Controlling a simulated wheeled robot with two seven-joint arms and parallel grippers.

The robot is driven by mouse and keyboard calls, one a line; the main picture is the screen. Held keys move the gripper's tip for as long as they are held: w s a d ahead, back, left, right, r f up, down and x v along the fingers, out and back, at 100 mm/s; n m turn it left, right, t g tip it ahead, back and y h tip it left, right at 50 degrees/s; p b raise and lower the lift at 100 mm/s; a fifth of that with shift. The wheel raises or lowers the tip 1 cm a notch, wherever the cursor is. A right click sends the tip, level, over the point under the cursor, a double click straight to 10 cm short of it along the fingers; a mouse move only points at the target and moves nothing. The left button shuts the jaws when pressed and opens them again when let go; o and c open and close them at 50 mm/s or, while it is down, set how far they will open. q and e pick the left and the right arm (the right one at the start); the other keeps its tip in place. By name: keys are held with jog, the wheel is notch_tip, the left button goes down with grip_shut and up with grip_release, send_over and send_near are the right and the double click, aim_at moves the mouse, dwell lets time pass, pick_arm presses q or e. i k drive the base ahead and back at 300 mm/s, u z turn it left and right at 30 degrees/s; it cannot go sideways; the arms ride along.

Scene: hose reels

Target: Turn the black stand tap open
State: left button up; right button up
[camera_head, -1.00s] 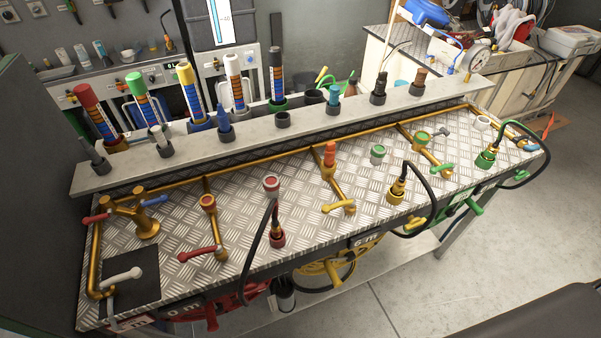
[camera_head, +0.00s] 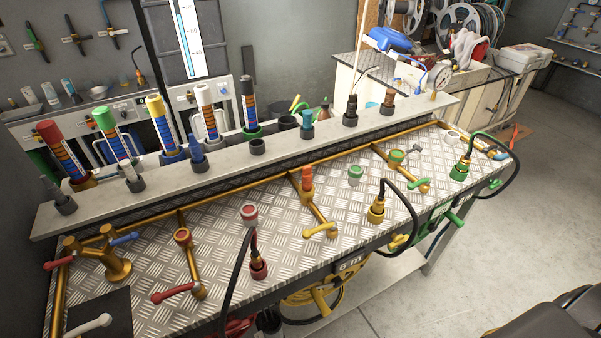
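No tap is plainly the black stand tap. A small tap with a dark grey handle (camera_head: 414,149) is at the right part of the bench, by a green-capped brass fitting (camera_head: 396,157). At the left, a brass stand (camera_head: 112,262) carries a red handle (camera_head: 60,264) and a blue handle (camera_head: 124,239). A pale grey handle (camera_head: 90,325) lies over a black mat (camera_head: 110,302) at the lower left, partly cut by the frame. I cannot tell whether these taps are open or shut. Neither of my grippers is in view.
The tread-plate bench (camera_head: 225,230) bears red, yellow and green taps and black hoses. A grey ledge (camera_head: 215,160) behind holds several coloured tubes. A side cabinet (camera_head: 470,105) stands at the back right. The floor (camera_head: 530,215) at the right is clear. Dark rounded shapes (camera_head: 550,325) fill the lower right corner.

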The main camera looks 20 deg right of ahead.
aim_at(486, 150)
jog(key=z, duration=1.8)
jog(key=k, duration=0.45)
jog(key=z, duration=1.35)
jog(key=i, duration=1.65)
jog(key=u, duration=0.5)
jog(key=i, duration=0.55)
jog(key=u, duration=0.45)
